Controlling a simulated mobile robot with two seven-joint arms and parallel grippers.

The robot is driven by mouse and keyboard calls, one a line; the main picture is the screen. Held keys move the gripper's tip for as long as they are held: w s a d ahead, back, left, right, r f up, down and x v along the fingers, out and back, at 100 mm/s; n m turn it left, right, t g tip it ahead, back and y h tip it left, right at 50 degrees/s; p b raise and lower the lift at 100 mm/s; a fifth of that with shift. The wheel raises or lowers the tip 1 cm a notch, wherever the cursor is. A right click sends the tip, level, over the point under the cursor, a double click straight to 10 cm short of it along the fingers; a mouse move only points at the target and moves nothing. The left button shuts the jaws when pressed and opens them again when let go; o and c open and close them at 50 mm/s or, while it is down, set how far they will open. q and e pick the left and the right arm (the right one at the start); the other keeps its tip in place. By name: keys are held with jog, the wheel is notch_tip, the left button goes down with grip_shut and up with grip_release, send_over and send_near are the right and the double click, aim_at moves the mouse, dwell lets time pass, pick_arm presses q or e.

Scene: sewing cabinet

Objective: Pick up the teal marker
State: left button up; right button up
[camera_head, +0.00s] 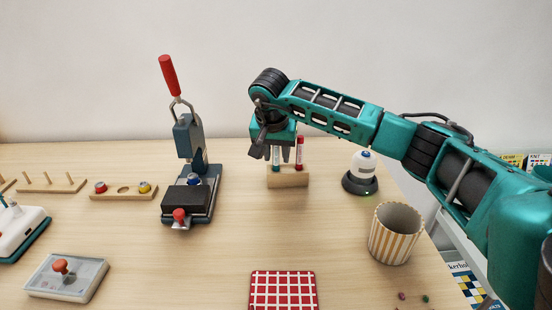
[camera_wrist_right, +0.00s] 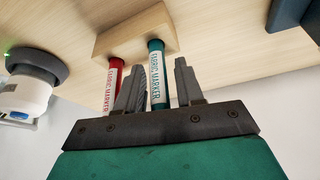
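The teal marker (camera_head: 276,157) stands upright in a small wooden block (camera_head: 288,179) beside a red marker (camera_head: 300,150). My right gripper (camera_head: 277,148) is above the block, pointing down over the teal marker. In the right wrist view, the teal marker (camera_wrist_right: 158,82) is between the two open fingers of the right gripper (camera_wrist_right: 161,82). A gap shows on the right side of it; contact at the left finger cannot be told. The red marker (camera_wrist_right: 113,84) is outside the left finger. My left gripper is not in view.
A white and dark round device (camera_head: 361,172) and a striped cup (camera_head: 397,233) stand right of the block. A press with a red handle (camera_head: 190,160) stands to the left. A red checked cloth (camera_head: 284,290) lies in front. The table between them is clear.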

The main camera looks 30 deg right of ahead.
grip_shut()
